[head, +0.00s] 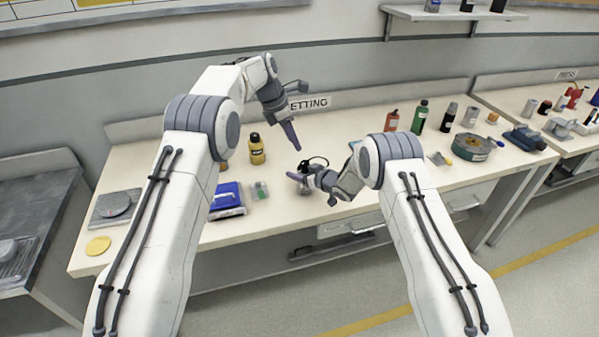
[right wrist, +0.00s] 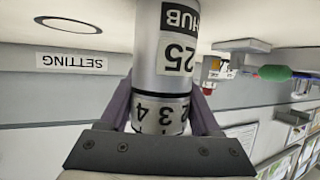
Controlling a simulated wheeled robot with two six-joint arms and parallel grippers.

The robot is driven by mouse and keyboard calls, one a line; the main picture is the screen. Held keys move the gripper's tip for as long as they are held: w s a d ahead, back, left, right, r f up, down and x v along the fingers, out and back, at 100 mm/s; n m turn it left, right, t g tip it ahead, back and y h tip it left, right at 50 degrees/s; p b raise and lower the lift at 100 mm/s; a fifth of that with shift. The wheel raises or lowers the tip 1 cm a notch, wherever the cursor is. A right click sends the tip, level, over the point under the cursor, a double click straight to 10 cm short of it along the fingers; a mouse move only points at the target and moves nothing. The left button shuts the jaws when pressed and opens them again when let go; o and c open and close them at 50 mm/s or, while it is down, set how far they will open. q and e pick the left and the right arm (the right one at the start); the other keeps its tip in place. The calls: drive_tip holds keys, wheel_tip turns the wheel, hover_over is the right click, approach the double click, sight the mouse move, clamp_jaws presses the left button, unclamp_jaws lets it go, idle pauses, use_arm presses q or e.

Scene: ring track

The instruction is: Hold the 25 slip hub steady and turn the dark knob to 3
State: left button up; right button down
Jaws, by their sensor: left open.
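The 25 slip hub (right wrist: 178,55) is a pale metallic cylinder in the right wrist view, seen upside down, with a band of numbers 2, 3 and 4 at its gripper end. The fingers of my right gripper (right wrist: 165,108) lie along both sides of that numbered band and appear to touch it. In the head view the hub (head: 304,189) stands on the bench, partly covered by my right gripper (head: 302,176). My left gripper (head: 291,132) is open and empty, above and slightly left of the hub. I cannot make out the dark knob clearly.
A yellow bottle (head: 256,150), a blue box (head: 227,197) and a grey plate (head: 116,207) are on the bench's left side. Red (head: 391,120) and green (head: 420,116) bottles and a round tin (head: 473,147) stand to the right. The bench's front edge is close to the hub.

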use_arm(q)
drive_tip(key=m+t+h, duration=0.1)
drive_tip(key=t+h, duration=0.2)
drive_tip(key=h, duration=0.6)
approach(300, 170)
drive_tip(key=x, duration=0.3)
drive_tip(key=r+x, duration=0.1)
drive_tip(key=x, duration=0.2)
drive_tip(key=r+x, duration=0.1)
drive_tip(key=x, duration=0.2)
drive_tip(key=shift+w+d, duration=0.25)
drive_tip(key=shift+d, duration=0.25)
clamp_jaws()
